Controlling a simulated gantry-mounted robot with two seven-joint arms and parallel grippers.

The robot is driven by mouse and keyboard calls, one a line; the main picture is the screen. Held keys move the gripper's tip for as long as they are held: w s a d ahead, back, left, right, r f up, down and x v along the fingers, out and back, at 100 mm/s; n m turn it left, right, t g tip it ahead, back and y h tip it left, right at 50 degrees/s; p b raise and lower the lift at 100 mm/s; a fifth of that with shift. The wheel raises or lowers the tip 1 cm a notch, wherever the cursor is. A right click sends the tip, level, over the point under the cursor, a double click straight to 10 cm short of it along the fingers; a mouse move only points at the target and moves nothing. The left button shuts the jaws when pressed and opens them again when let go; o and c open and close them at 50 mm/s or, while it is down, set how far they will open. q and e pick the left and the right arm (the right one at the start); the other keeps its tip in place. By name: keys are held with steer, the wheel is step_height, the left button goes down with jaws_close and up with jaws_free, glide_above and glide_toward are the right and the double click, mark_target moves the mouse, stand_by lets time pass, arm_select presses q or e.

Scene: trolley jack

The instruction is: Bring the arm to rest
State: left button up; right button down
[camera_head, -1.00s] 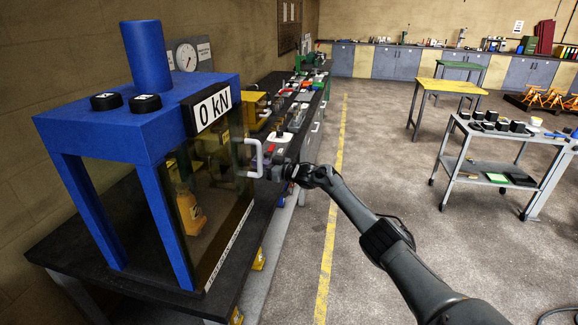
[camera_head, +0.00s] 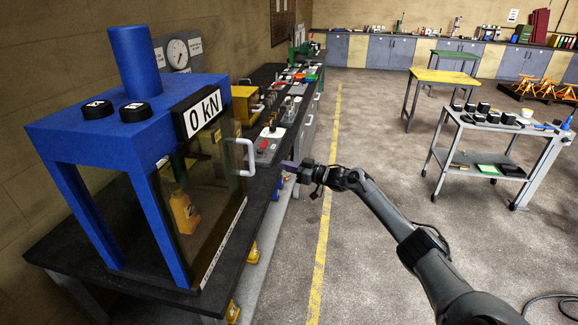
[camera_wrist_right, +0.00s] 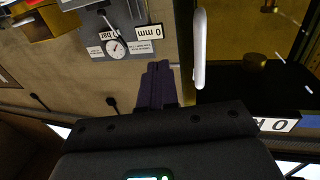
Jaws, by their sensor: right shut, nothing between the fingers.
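My right arm (camera_head: 410,240) reaches in from the lower right, over the floor beside the bench. Its gripper (camera_head: 287,166) is shut and empty, a short way right of the blue press's white door handle (camera_head: 250,157) and apart from it. In the right wrist view the shut purple fingers (camera_wrist_right: 157,85) show left of the white handle (camera_wrist_right: 199,48). The tinted door (camera_head: 218,180) covers the front of the blue press (camera_head: 60,130). My left gripper is not in view.
A yellow bottle (camera_head: 184,213) stands inside the press, which reads 0 kN. The dark bench (camera_head: 130,290) runs back along the left wall with several tools. A grey trolley (camera_head: 480,165) and a yellow table (camera_head: 444,77) stand right. The floor between is clear.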

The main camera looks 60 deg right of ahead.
steer(key=s+a+f+g+y, duration=0.1)
steer(key=s+a+f, duration=0.15)
steer(key=f, duration=0.45)
steer(key=s+a+f+g, duration=0.1)
steer(key=a+f, duration=0.2)
steer(key=f, duration=0.5)
steer(key=s+a+f+g+y, duration=0.2)
steer(key=s+a+f, duration=0.1)
steer(key=a+f, duration=1)
steer(key=s+a+f+g, duration=0.1)
steer(key=s+a, duration=0.2)
steer(key=a, duration=0.7)
steer(key=s+a+f+g+h, duration=0.1)
steer(key=s+a, duration=0.3)
steer(key=a, duration=0.6)
steer(key=s+a+f+g, duration=0.1)
steer(key=s+a, duration=0.2)
steer(key=a, duration=0.7)
steer(key=s+a+r+g+h, duration=0.35)
steer(key=s+r+g, duration=0.35)
steer(key=s+r, duration=0.4)
step_height(320, 180, up, 31)
steer(key=s+n+p, duration=0.1)
steer(key=p, duration=3)
steer(key=shift+a+y, duration=0.25)
steer(key=shift+y, duration=0.1)
